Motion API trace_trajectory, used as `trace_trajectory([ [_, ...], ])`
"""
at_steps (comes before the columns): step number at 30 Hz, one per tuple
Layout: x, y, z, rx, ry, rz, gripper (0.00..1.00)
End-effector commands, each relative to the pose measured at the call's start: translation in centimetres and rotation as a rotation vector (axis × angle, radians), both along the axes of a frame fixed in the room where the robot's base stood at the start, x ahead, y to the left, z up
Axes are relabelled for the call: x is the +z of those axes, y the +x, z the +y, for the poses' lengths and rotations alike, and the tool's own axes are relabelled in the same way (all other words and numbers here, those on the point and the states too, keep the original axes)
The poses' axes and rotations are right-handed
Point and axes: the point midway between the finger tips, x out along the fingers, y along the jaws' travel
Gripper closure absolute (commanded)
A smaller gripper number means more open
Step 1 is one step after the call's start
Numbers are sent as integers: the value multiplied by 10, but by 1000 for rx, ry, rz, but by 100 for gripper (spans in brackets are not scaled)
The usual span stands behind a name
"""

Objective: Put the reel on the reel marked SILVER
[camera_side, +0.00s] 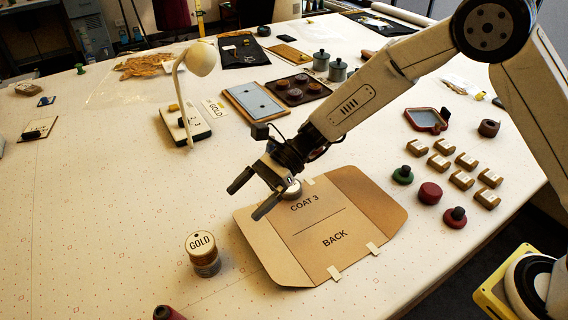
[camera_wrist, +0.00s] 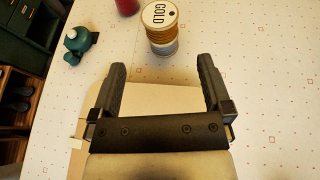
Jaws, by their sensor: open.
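A reel with a white top marked GOLD (camera_side: 202,243) and gold sides stands upright at the front left of the table. In the wrist view the GOLD reel (camera_wrist: 160,22) sits on a grey, silver-coloured reel (camera_wrist: 165,48). The lower reel (camera_side: 207,269) is darker in the side view, and its top and any marking are hidden. My gripper (camera_side: 250,196) is open and empty, above the left edge of a tan folder, apart from the stack. In the wrist view my gripper (camera_wrist: 161,68) has its spread fingers pointing towards the stack, with nothing between them.
The tan folder (camera_side: 335,267), marked COAT 3 and BACK, lies right of the stack. A lamp (camera_side: 181,95) stands behind. A red object (camera_side: 168,313) is at the front edge. The table's left is mostly clear.

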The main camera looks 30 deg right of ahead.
Motion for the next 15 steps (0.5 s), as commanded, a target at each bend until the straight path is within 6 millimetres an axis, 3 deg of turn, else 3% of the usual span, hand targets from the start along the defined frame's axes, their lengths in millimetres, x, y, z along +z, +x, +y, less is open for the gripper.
trace_trajectory([
  [8,-1,-2,-4,7,-18,-15,0],
  [15,-6,-19,-39,85,-159,-140,0],
])
